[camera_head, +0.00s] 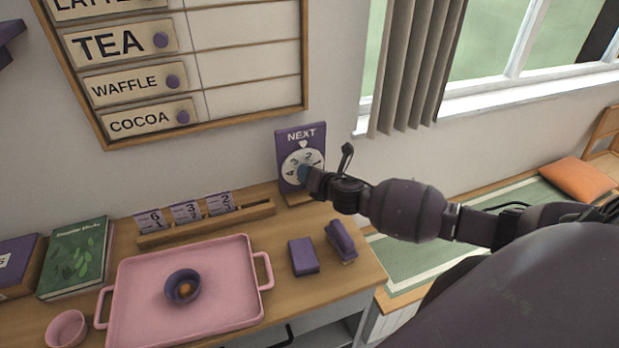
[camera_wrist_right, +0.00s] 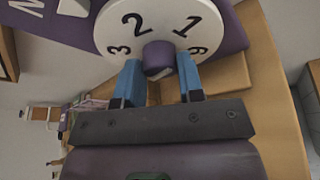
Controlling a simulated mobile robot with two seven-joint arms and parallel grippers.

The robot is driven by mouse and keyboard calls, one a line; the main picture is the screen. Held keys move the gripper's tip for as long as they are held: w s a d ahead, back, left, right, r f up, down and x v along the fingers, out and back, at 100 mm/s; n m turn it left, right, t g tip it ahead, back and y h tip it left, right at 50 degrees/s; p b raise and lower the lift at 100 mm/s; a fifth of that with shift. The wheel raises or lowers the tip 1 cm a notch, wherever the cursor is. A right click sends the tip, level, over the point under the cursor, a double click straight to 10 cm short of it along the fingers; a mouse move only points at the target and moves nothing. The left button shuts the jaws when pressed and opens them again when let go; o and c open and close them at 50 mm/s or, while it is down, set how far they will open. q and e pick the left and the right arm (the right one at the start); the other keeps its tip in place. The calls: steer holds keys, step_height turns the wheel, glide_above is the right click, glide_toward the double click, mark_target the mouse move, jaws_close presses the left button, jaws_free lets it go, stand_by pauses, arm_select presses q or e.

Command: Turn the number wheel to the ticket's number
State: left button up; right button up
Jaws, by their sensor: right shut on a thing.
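The number wheel (camera_head: 298,158) is a white dial on an upright purple NEXT board (camera_head: 287,139) at the table's back right. A small white pointer (camera_head: 303,143) sits above it; the gap between 2 and 3 appears to face it. In the wrist view, the wheel (camera_wrist_right: 108,31) shows 3, 2, 1 and part of another numeral around a purple knob (camera_wrist_right: 158,57). My right gripper (camera_head: 304,173) has blue fingers on both sides of the knob, shut on it (camera_wrist_right: 160,70). Paper tickets (camera_head: 187,211) stand in a wooden rack (camera_head: 245,215), reading 6, 3 and 2 from left. My left gripper is out of view.
A pink tray (camera_head: 225,262) holds a purple bowl (camera_head: 183,287). A purple box (camera_head: 303,256) and a purple stapler-like object (camera_head: 341,241) lie near the table's right edge. A green book (camera_head: 75,258) and a pink bowl (camera_head: 67,329) are at left. A menu board (camera_head: 250,60) hangs behind.

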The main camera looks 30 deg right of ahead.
steer(key=m+t+y+b, duration=0.1)
steer(key=m, duration=0.1)
steer(key=m+b, duration=0.2)
steer(key=shift+d+f+m+t+y+b, duration=0.1)
steer(key=shift+f+m+t+y+b, duration=0.2)
steer(key=shift+f+t+y, duration=0.1)
steer(key=shift+r+m+b, duration=0.1)
steer(key=shift+m+b, duration=0.35)
steer(key=shift+m, duration=0.35)
steer(key=shift+t, duration=0.3)
steer(key=o, duration=0.9)
steer(key=shift+r, duration=0.1)
steer(key=shift+s, duration=0.1)
